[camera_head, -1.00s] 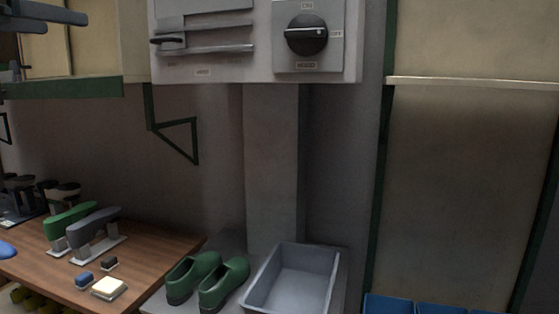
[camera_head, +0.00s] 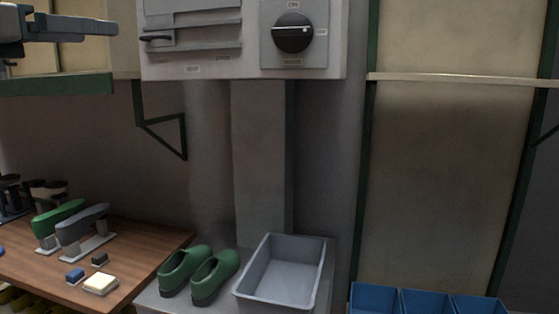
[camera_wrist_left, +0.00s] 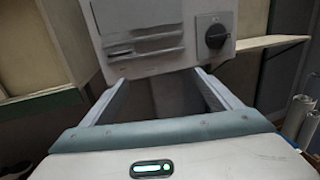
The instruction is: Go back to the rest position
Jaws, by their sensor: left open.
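My left gripper (camera_head: 88,26) is at the top left of the head view, raised well above the wooden table. In the left wrist view its two fingers (camera_wrist_left: 164,92) stand wide apart with nothing between them. Beyond them is the grey control cabinet (camera_wrist_left: 140,38) with its black rotary knob (camera_wrist_left: 216,36). The cabinet (camera_head: 200,62) also shows at the top of the head view. My right gripper is not in view.
A wooden table (camera_head: 150,247) at the lower left holds a green shoe last (camera_head: 60,217), a grey one (camera_head: 82,222) and small blocks. Green shoes (camera_head: 214,275) and an empty grey bin (camera_head: 283,272) stand beside it. Blue bins (camera_head: 376,298) are at the lower right.

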